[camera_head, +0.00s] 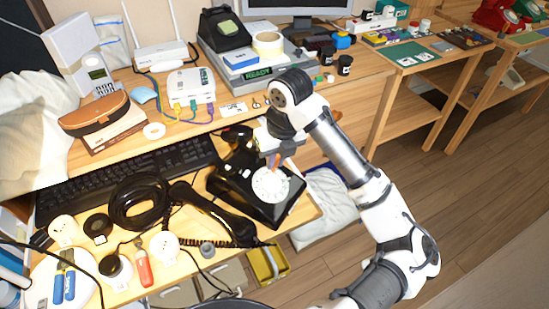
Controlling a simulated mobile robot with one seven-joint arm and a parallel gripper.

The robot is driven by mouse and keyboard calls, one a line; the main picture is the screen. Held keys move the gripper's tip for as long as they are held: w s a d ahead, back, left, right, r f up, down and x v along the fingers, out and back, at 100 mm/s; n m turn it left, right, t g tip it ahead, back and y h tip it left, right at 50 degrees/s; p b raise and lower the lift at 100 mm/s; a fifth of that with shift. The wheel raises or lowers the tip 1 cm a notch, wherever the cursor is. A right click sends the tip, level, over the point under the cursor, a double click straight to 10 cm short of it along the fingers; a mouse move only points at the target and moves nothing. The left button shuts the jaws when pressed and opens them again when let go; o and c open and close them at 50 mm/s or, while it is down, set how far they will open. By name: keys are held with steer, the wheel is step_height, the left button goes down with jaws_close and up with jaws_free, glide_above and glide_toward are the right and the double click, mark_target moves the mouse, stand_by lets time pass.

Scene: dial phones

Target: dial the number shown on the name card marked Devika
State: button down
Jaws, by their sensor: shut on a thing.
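A black rotary phone (236,181) with a white dial (271,184) stands at the front right of the wooden desk. Its black handset (222,218) appears to lie off the cradle, at the left of the body, with a coiled cord. My gripper (273,161) points down at the upper edge of the dial. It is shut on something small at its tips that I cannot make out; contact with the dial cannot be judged. A small white card (235,108) lies behind the phone; its writing is too small to read. I cannot pick out the name Devika.
A black keyboard (130,176) lies left of the phone. A black cable coil (139,203), white plugs and a red item (143,268) crowd the front left. A white router (191,86) and brown case (94,115) stand behind. A yellow bin (268,264) is below the front edge.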

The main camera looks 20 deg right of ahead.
steer(key=shift+s+d+f+b, duration=0.3)
steer(key=shift+d+b, duration=0.15)
steer(key=shift+b, duration=0.1)
steer(key=shift+s+d+f+b, duration=0.2)
steer(key=shift+s+d+b, duration=0.15)
steer(key=shift+s, duration=0.15)
steer(key=shift+s+f, duration=0.1)
steer(key=shift+s, duration=0.15)
steer(key=shift+s+d+r+p, duration=0.15)
steer(key=shift+r+p, duration=0.15)
steer(key=shift+r, duration=0.15)
steer(key=shift+s+d+r+p, duration=0.15)
steer(key=shift+r+p, duration=0.1)
steer(key=shift+r, duration=0.15)
